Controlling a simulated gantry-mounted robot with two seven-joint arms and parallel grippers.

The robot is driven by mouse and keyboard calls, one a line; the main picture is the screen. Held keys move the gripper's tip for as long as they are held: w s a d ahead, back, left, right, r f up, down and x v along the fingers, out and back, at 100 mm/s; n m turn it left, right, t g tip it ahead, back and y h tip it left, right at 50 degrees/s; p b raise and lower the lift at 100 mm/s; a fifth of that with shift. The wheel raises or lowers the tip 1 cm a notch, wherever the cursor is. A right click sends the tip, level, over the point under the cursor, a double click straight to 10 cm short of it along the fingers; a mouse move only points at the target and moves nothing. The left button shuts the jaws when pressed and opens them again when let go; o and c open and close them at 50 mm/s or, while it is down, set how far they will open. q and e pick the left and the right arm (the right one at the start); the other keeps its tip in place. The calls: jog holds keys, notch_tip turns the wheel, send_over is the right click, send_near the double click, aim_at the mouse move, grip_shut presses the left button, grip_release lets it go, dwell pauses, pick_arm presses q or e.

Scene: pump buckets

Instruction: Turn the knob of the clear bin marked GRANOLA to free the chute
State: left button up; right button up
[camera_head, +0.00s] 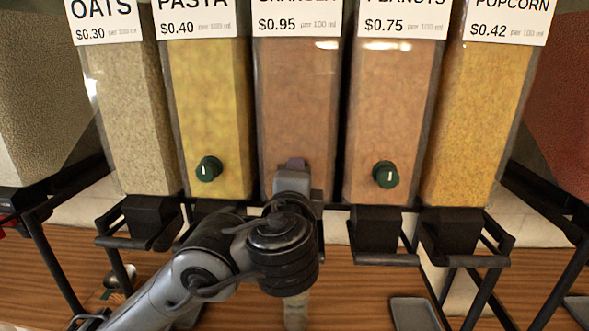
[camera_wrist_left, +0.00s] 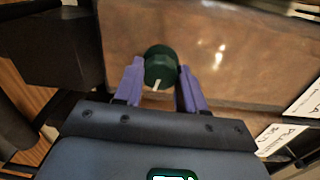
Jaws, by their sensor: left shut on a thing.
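The clear granola bin (camera_head: 300,100) stands in the middle of the row in the head view, filled with brown grain; its name label is cut off at the top, with $0.95 readable. My left gripper (camera_head: 293,165) reaches its lower front, and the arm hides the knob and chute there. In the left wrist view the dark green knob (camera_wrist_left: 160,66) sits between the purple fingers of my left gripper (camera_wrist_left: 161,70), which is shut on it. The knob's white mark points towards the gripper body, slightly slanted. My right gripper is not in view.
Pasta (camera_head: 208,110) and peanuts (camera_head: 392,110) bins flank it closely, with green knobs (camera_head: 208,169) and (camera_head: 386,174). Oats (camera_head: 138,120) and popcorn (camera_head: 480,120) bins stand further out. Black chutes (camera_head: 375,230) hang below, above a wooden counter with a grey tray (camera_head: 412,314).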

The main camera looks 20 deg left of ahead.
pick_arm(q)
jog(key=shift+m+y+p, duration=0.3)
jog(key=shift+m+p, duration=1.9)
jog(key=shift+m, duration=2.2)
jog(key=o, duration=1.1)
jog(key=shift+c, duration=0.2)
jog(key=v, duration=1.1)
jog(key=shift+p, duration=0.45)
